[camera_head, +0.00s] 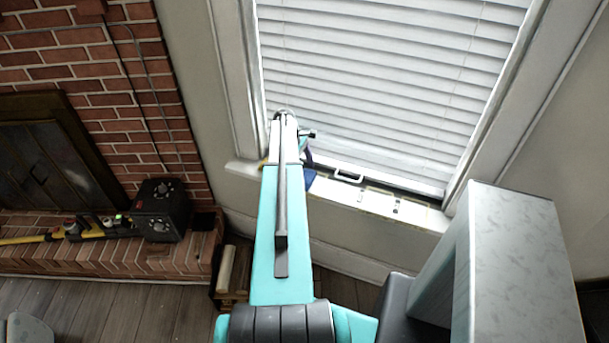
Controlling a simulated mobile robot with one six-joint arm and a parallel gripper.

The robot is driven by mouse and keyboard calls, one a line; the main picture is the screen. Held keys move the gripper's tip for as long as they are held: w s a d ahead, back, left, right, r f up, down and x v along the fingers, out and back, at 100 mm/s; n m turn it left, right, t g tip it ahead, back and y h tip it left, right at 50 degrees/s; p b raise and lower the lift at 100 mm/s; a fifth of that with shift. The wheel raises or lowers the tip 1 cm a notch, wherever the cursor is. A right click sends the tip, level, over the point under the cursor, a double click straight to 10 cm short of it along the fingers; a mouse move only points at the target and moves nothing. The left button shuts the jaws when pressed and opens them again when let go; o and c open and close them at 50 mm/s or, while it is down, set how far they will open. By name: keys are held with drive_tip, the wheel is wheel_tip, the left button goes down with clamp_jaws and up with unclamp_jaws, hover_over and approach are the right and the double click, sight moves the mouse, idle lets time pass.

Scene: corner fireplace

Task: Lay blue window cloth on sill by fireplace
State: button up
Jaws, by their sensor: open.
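The blue window cloth (310,179) shows as a small blue patch at the left part of the white window sill (375,200), just right of my arm. The rest of it is hidden behind the arm. My gripper (306,157) is at the far end of the arm, over the sill and close to the cloth. It is mostly hidden by my own arm, and its jaws are open. I cannot tell whether it touches the cloth. The brick fireplace (110,65) stands to the left of the window.
White blinds (390,85) cover the window behind the sill, with a white handle (348,178) at their foot. A black box (161,208) and a yellow-handled tool (25,239) lie on the brick hearth (120,258). The sill's right part is mostly clear.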

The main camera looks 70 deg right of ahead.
drive_tip(key=b+v, duration=0.3)
drive_tip(key=v, duration=1)
idle(0.4)
